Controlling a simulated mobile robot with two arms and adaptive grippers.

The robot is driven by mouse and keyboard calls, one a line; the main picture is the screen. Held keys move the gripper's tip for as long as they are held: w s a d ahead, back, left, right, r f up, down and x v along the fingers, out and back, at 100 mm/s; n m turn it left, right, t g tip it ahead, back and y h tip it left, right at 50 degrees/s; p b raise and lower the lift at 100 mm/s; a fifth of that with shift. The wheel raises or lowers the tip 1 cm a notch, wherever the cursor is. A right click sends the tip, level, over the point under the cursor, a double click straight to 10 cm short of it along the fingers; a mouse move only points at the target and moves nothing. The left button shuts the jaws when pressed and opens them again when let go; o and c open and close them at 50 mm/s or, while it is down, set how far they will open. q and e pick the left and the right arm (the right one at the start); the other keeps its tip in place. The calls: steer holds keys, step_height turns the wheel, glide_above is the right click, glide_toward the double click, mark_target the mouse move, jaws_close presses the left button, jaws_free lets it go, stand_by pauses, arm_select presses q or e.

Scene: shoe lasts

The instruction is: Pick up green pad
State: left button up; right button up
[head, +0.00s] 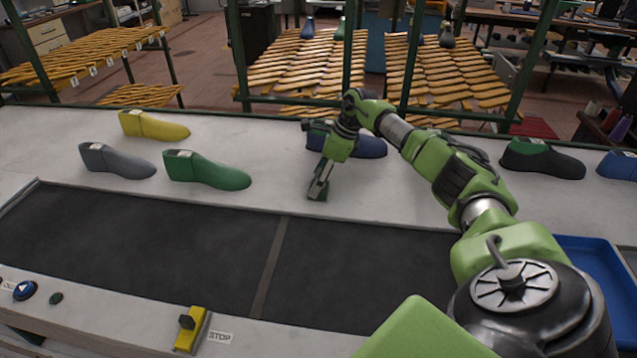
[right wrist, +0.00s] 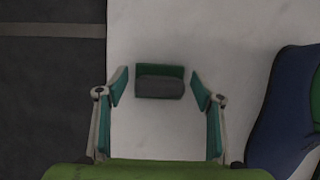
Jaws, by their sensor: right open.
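The green pad (right wrist: 160,73) shows in the right wrist view as a small block with a green strip along its far side and a dark grey near part. It lies on the pale table surface. My right gripper (right wrist: 161,90) is open, with its two green-tipped fingers on either side of the pad and gaps between. In the head view my right gripper (head: 319,183) points down over the pale table strip; I cannot clearly tell the pad from the fingertips there. My left gripper is not in view.
A blue shoe last (head: 369,147) lies close behind my right gripper. Green (head: 207,172), grey (head: 118,162) and yellow (head: 155,126) lasts lie to the left. A black-and-green last (head: 543,160) lies right. The dark belt (head: 150,235) in front is clear. A blue tray (head: 597,262) is at right.

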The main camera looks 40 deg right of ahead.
mark_target(316, 173)
steer(key=c, duration=1.2)
steer(key=shift+r, duration=0.15)
steer(key=shift+d+r+b, duration=0.1)
steer(key=shift+r+b, duration=0.1)
steer(key=shift+b, duration=0.15)
step_height(316, 173, up, 3)
steer(key=shift+f+b, duration=0.15)
steer(key=shift+b, duration=0.6)
steer(key=s+a+r+b, duration=0.1)
steer(key=s+a+r, duration=0.1)
steer(key=a+r, duration=0.1)
steer(key=s+a+r+b, duration=0.1)
steer(key=a+r, duration=0.2)
steer(key=a, duration=0.2)
steer(key=s+a+r+b, duration=0.1)
steer(key=s+a+r, duration=0.1)
steer(key=a, duration=0.3)
steer(key=shift+s+r+b, duration=0.35)
steer(key=shift+r, duration=0.5)
